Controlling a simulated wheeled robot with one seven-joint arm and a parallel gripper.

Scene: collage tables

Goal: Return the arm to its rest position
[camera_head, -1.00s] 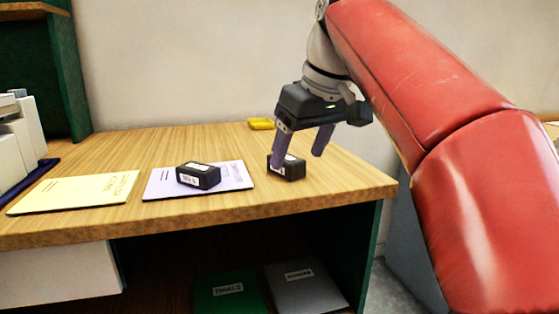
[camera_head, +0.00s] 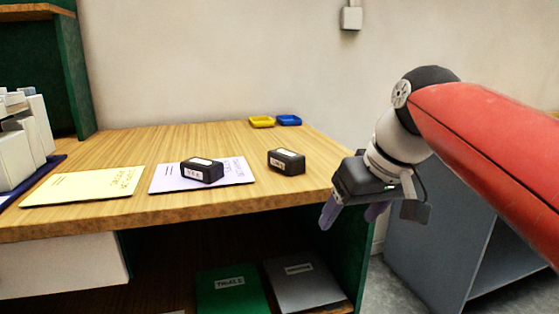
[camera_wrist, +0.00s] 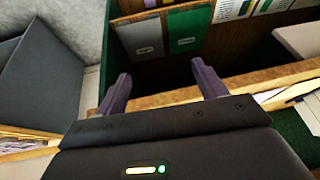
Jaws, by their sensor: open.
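My gripper (camera_head: 350,213) is open and empty, with its purple fingers pointing down, just off the right front edge of the wooden table (camera_head: 285,138). In the wrist view its two fingers (camera_wrist: 160,88) stand apart with nothing between them. My red arm reaches in from the right. One black labelled block (camera_head: 287,162) stands on the bare tabletop to the left of my gripper, apart from it. Another black block (camera_head: 202,170) stands on the lilac booklet (camera_head: 238,172).
A yellow booklet (camera_head: 82,187) lies at the table's left. Yellow (camera_head: 261,122) and blue (camera_head: 289,120) trays sit at the back. Green (camera_head: 232,292) and grey (camera_head: 303,283) folders lie on the shelf below. A grey cabinet (camera_head: 430,255) stands at right, with a floor gap between.

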